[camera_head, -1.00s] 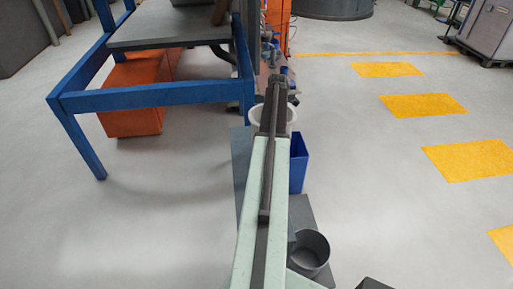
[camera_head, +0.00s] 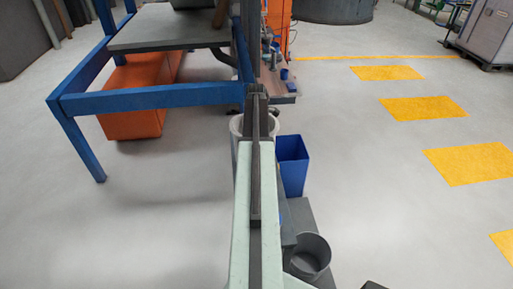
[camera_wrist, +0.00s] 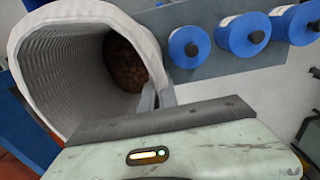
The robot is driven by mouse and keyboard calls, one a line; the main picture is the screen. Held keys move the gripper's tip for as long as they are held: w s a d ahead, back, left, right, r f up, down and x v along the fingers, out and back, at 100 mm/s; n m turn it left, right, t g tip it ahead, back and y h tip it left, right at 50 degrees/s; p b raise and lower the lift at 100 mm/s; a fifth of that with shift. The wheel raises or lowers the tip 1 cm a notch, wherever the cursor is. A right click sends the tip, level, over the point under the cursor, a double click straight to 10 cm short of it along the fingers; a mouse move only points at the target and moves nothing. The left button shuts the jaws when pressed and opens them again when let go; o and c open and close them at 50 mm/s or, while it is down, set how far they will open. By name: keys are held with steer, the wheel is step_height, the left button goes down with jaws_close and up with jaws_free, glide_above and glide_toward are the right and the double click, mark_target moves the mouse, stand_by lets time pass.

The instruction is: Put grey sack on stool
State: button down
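The grey sack (camera_wrist: 75,70) is pale grey with a ribbed inside and an open round mouth. It fills the upper left of the wrist view, tilted, with a brown mass deep inside. In the head view, its pale rim (camera_head: 236,124) shows beside the far end of my arm, and the arm hides most of it. My gripper (camera_wrist: 157,98) has its two grey fingers close together at the sack's right edge, and appears shut on the rim. I cannot make out a stool in either view.
A blue bin (camera_head: 292,165) and a grey bucket (camera_head: 308,256) stand right of my arm. A blue-framed table (camera_head: 160,97) stands at the left, with an orange box (camera_head: 132,122) under it. Several blue rolls (camera_wrist: 241,35) show in the wrist view. Floor at the right is open.

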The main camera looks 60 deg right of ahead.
step_height(320, 180, down, 3)
steer(key=shift+f+b, duration=0.1)
steer(key=shift+b, duration=1.1)
steer(key=shift+r, duration=0.2)
steer(key=shift+f, duration=0.1)
steer(key=c, duration=2.1)
jaws_free()
steer(key=shift+f, duration=0.1)
steer(key=o, duration=0.5)
steer(key=shift+c, duration=0.2)
step_height(320, 180, up, 13)
steer(key=p, duration=1.2)
steer(key=shift+s+f, duration=0.1)
steer(key=shift+f, duration=0.15)
